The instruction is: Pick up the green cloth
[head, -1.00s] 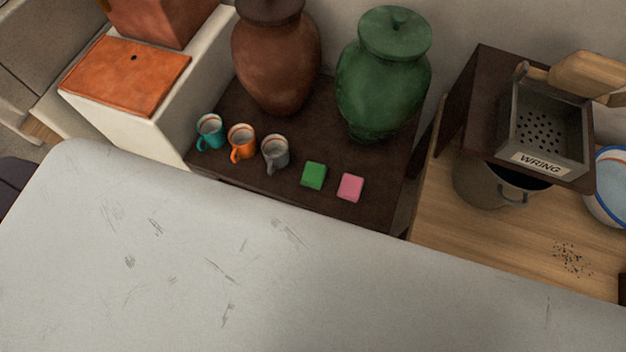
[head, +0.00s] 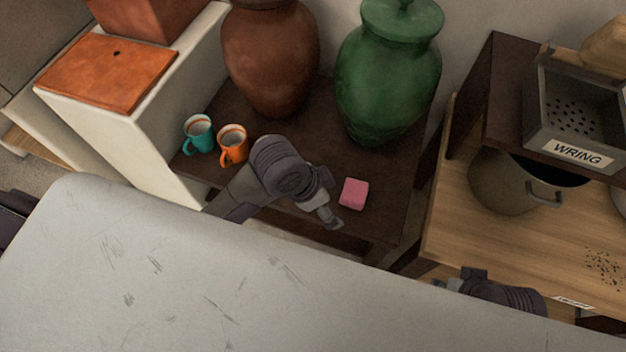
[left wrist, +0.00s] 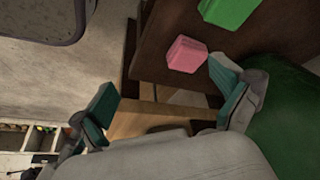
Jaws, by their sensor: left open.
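The green cloth (left wrist: 230,10) shows at the top edge of the left wrist view, partly cut off, on the dark shelf. In the head view my left arm hides it. The pink cloth (head: 353,194) lies on the same shelf, right of my left gripper; it also shows in the left wrist view (left wrist: 186,54). My left gripper (head: 331,216) is open and empty near the shelf's front edge. Its two teal-padded fingers stand wide apart in the left wrist view (left wrist: 166,95). My right gripper (head: 453,285) shows only partly at the lower right, away from the cloths.
Teal (head: 198,134) and orange (head: 232,145) mugs stand left of my left arm. A brown jar (head: 270,60) and a green jar (head: 388,85) stand behind on the dark shelf (head: 335,160). At right are a pot (head: 505,188) and a box marked WRING (head: 575,115).

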